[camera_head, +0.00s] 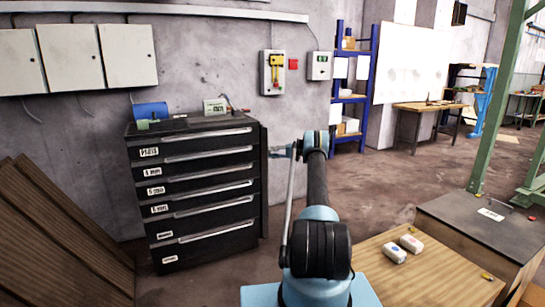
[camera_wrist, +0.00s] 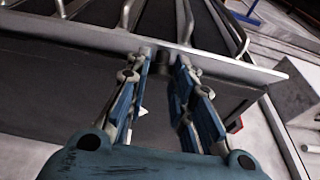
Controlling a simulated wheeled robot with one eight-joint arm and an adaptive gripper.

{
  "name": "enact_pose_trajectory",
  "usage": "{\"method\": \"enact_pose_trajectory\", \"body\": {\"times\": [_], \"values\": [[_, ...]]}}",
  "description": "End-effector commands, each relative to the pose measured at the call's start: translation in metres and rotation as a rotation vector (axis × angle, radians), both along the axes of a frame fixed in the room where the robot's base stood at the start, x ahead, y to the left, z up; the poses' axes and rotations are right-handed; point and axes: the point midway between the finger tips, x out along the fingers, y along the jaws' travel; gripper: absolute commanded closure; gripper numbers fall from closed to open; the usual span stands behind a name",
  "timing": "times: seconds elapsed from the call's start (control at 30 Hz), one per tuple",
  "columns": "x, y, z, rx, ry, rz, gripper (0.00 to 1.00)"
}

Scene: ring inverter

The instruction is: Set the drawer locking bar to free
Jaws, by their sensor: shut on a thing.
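The black drawer cabinet (camera_head: 204,196) stands against the wall at left in the head view, its drawers looking closed. The dark upright locking bar (camera_head: 263,185) runs along its right front edge. My gripper (camera_wrist: 165,58) is shut on a small dark part at the bar's edge, seen between the fingertips in the wrist view. This looks like part of the locking bar, but the fingers hide much of it. In the head view my gripper (camera_head: 284,150) is right of the bar's upper part, partly hidden by my arm.
A wooden table (camera_head: 430,275) with two small pale items is at lower right. Brown boards (camera_head: 62,235) lean at left. A blue shelf (camera_head: 350,90) stands at the back. Open floor lies right of the cabinet. Drawer handles (camera_wrist: 130,15) show beyond the pale edge in the wrist view.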

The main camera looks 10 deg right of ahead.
Motion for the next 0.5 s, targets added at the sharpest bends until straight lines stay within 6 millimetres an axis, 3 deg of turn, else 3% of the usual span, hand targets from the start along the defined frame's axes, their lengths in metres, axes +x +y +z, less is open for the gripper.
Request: {"method": "enact_pose_trajectory", "body": {"times": [0.5], "values": [[0.0029, -0.0016, -0.0021, -0.003, 0.001, 0.035, 1.00]]}}
